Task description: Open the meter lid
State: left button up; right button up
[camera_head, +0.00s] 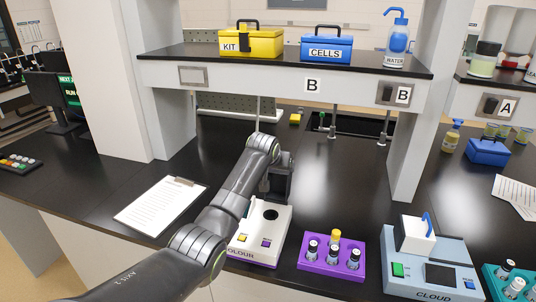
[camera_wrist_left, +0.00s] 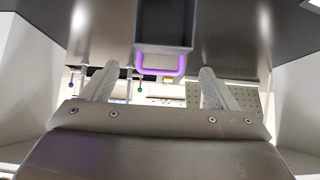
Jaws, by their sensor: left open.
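The white COLOUR meter (camera_head: 260,236) stands at the front of the bench, with a purple and a yellow button and a dark round opening on top. My left gripper (camera_head: 277,190) is above its back part, and its fingertips are hidden in the head view. In the left wrist view my left gripper (camera_wrist_left: 156,72) has its two fingers wide apart. A purple loop handle (camera_wrist_left: 160,72) on a dark grey block (camera_wrist_left: 165,22) shows between them, with a gap to each finger. The head view hides this handle, so I cannot tell the lid's angle. My right gripper is out of view.
A purple rack (camera_head: 331,262) with several vials stands right of the meter. The blue CLOUD meter (camera_head: 432,264) with a blue-handled white lid (camera_head: 414,238) stands farther right. A clipboard (camera_head: 160,205) lies left. A shelf (camera_head: 290,82) spans above the bench behind.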

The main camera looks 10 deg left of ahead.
pick_arm(q)
jog(key=b+v, duration=0.2)
jog(key=v, duration=1.1)
jog(key=shift+b, duration=0.4)
